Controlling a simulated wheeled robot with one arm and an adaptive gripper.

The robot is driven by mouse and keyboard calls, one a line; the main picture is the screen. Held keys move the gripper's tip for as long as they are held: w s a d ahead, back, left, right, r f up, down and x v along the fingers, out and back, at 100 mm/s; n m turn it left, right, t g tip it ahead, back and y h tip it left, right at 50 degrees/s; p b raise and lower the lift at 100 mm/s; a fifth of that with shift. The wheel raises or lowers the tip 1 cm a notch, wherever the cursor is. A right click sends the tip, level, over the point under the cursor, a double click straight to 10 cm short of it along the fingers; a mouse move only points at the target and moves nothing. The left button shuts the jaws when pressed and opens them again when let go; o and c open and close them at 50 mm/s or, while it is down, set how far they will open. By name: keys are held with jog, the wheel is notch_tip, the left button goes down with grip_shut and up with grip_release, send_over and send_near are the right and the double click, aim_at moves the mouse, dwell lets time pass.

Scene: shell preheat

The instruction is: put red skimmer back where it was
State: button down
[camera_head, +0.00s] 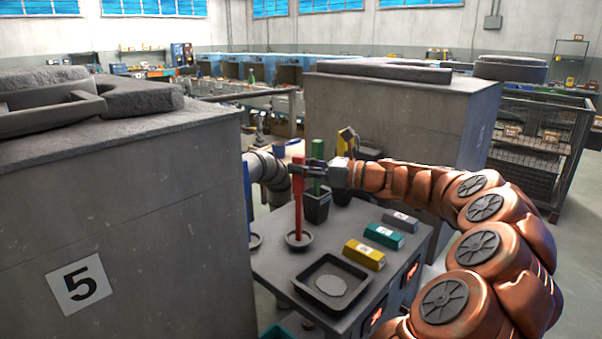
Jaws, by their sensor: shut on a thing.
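The red skimmer (298,209) stands upright at the left part of the dark table (282,275), its red handle rising from a round grey dish-like foot (299,240). My gripper (300,171) comes in from the right and is shut on the upper part of the handle. The fingers hide a short piece of it. The foot looks at tabletop height; I cannot tell whether it rests on the table or hangs just above it.
A blue-handled tool (248,205) is at left, partly behind the grey block. A dark bucket (317,208) with a green-handled thing (318,152) stands just behind. A square tray (333,283) is in front. Yellow (364,255), teal (384,236) and grey (400,220) boxes lie right.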

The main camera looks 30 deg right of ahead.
jog(key=shift+f, duration=0.55)
jog(key=c, duration=0.9)
grip_release()
jog(key=shift+f, duration=0.15)
jog(key=shift+s+d, duration=0.15)
jog(key=shift+s, duration=0.05)
jog(key=v, duration=1.1)
jog(key=shift+s+p, duration=0.25)
jog(key=shift+p, duration=0.1)
jog(key=shift+d, duration=0.1)
